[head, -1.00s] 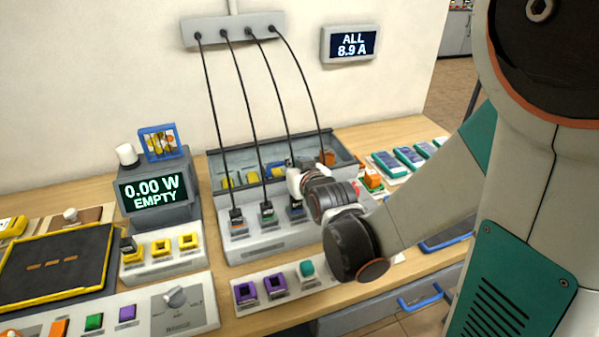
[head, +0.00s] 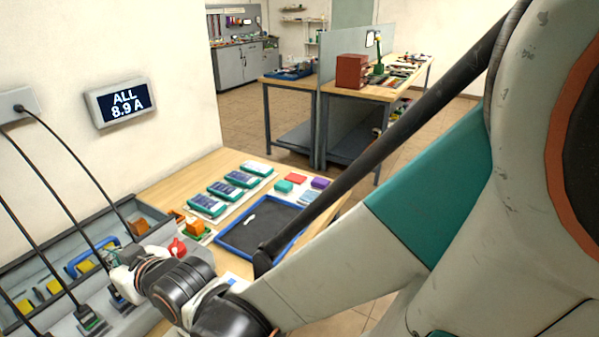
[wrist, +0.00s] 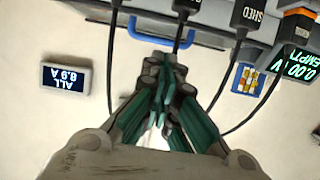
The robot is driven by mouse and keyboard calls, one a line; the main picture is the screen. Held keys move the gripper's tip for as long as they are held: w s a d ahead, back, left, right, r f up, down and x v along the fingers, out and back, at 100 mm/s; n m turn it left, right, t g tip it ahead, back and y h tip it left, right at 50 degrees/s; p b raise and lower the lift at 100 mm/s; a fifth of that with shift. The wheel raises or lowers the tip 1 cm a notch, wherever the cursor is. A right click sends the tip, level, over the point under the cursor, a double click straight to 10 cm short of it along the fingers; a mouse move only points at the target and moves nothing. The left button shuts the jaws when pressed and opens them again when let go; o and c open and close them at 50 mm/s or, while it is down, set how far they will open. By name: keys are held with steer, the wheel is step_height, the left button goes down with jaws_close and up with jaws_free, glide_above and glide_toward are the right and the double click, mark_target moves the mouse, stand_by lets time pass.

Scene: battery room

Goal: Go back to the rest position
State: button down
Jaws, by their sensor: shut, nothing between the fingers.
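My gripper (wrist: 165,100) shows in the wrist view with its green-sided fingers together and nothing between them. In that view it is in front of the pale wall, close to the hanging cables and their plugs (wrist: 186,8). In the head view my wrist is at the lower left, beside the cable plugs (head: 92,320) in the grey charger.
A glass-lidded bin (head: 40,262) stands behind the plugs. A blue-rimmed tray (head: 222,240) and several teal-and-white packs (head: 224,188) lie on the bench to the right of the bin. An "ALL 8.9 A" display (head: 122,103) hangs on the wall. Another table (head: 400,75) stands far behind.

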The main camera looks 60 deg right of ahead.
steer(key=s+g, duration=0.7)
steer(key=s, duration=0.7)
steer(key=shift+a, duration=0.3)
stand_by(0.5)
